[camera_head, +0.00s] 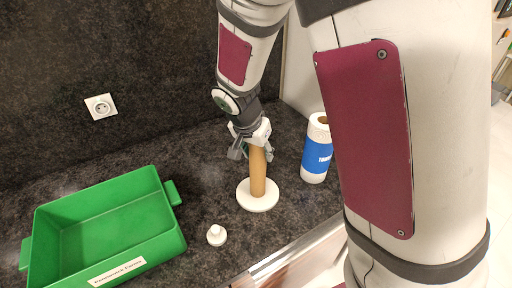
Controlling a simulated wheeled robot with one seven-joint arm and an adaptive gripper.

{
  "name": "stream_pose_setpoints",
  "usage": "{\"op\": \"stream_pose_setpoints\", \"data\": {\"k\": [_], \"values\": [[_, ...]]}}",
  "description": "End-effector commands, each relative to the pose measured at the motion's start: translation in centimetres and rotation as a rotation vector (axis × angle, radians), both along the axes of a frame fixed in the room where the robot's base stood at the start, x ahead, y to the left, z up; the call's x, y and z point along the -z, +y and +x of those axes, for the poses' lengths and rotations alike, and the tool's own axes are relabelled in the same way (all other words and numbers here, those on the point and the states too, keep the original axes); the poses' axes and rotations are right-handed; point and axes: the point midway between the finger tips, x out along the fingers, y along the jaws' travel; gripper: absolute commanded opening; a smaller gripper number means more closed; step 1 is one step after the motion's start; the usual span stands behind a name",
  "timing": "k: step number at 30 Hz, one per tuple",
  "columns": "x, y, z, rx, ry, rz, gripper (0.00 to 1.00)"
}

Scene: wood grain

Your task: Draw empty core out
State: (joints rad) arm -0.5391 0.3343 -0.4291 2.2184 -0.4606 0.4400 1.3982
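The empty core (258,178) is a plain brown tube standing upright on a holder with a round white base (258,204) on the dark counter. My gripper (253,153) points down over the core's top end from above. Its grey fingers show to the left and right of the tube's upper part. The core's top end is hidden by the gripper. I cannot tell whether the fingers press on the tube or stand apart from it.
A small white knob-like piece (216,236) lies on the counter left of the base. A full paper roll (317,150) with a blue label stands to the right. A green bin (150,238) with a label sits at left, empty. A dark wall with a socket (101,106) is behind.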

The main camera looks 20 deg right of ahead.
Motion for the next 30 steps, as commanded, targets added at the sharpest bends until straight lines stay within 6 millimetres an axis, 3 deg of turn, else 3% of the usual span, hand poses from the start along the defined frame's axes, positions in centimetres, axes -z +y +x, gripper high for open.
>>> {"op": "stream_pose_setpoints", "data": {"k": [1, 3, 5, 6, 9, 10, 30], "values": [[0.0, 0.0, 0.0, 0.0, 0.0, 0.0, 0.22], [0.0, 0.0, 0.0, 0.0, 0.0, 0.0, 0.1], [0.0, 0.0, 0.0, 0.0, 0.0, 0.0, 0.1], [0.0, 0.0, 0.0, 0.0, 0.0, 0.0, 0.27], [0.0, 0.0, 0.0, 0.0, 0.0, 0.0, 0.04], [0.0, 0.0, 0.0, 0.0, 0.0, 0.0, 0.02], [-2.0, 0.0, 0.0, 0.0, -0.001, 0.001, 0.02]]}}
